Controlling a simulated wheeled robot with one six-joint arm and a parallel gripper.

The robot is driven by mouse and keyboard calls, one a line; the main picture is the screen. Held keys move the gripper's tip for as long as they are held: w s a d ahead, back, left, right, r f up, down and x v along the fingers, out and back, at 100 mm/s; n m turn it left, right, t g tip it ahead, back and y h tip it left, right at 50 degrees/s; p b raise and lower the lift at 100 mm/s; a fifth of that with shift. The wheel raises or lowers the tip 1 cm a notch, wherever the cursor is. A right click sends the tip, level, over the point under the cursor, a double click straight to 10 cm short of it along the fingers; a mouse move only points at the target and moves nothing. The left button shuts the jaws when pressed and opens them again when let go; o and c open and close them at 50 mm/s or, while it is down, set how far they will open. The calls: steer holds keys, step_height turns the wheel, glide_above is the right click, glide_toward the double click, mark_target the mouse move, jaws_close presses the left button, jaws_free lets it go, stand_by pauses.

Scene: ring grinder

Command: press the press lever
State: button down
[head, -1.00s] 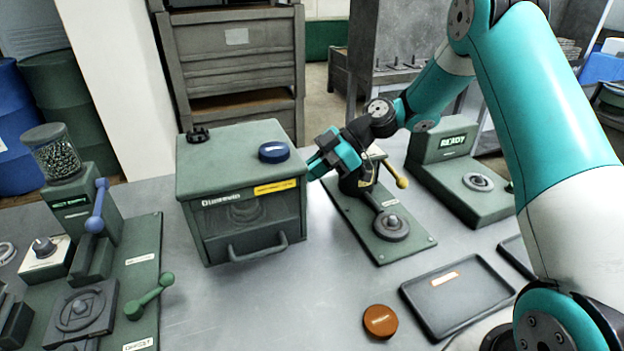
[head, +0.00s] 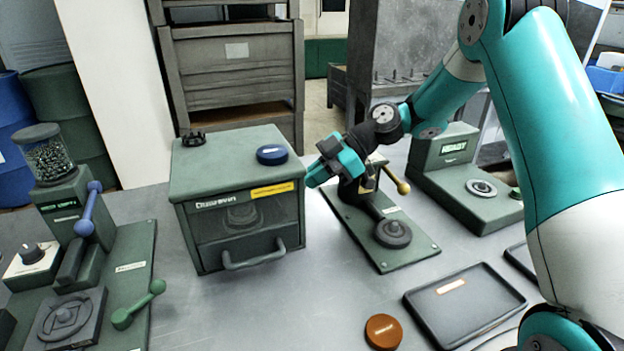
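A small press-like stand on a green base plate (head: 405,258) is right of the middle. A lever with a brass-yellow knob (head: 402,187) sticks out to its right; I take this as the press lever. A grey round disc (head: 393,233) sits on the front of the plate. My teal gripper (head: 322,172) is at the upper left of the stand, pointing left towards the green box, with the knob on its other side. My gripper and wrist hide part of the stand's top. I cannot tell its finger gap or whether it touches anything.
A green box (head: 240,190) with a front handle stands left of my gripper, very close. A grinder with a blue-knobbed lever (head: 85,228) and a green lever (head: 122,318) is at far left. A dark tray (head: 465,310), orange-brown disc (head: 383,331) and display unit (head: 445,150) are right.

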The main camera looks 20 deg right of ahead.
steer(key=s+b+v, duration=0.1)
steer(key=s+v, duration=0.1)
steer(key=v, duration=0.9)
steer(key=shift+a+r, duration=0.15)
steer(key=shift+r, duration=0.2)
steer(key=shift+s, duration=0.1)
stand_by(0.4)
steer(key=s+a+r+m+g+h, duration=0.1)
steer(key=s+a+r+m+h, duration=0.15)
steer(key=s+a, duration=0.35)
steer(key=s+a+r+m+h, duration=0.1)
steer(key=s+a+m, duration=0.2)
steer(key=s+a, duration=0.3)
steer(key=s+a+f+m+h, duration=0.1)
steer(key=s+m+h, duration=0.1)
steer(key=s, duration=0.5)
steer(key=s+a+f+m+h, duration=0.1)
steer(key=s+m, duration=0.3)
steer(key=s, duration=0.3)
steer(key=shift+a+h, duration=0.25)
steer(key=shift+h, duration=0.1)
steer(key=c, duration=1.8)
jaws_free()
steer(key=shift+m, duration=0.25)
steer(key=shift+c, duration=0.2)
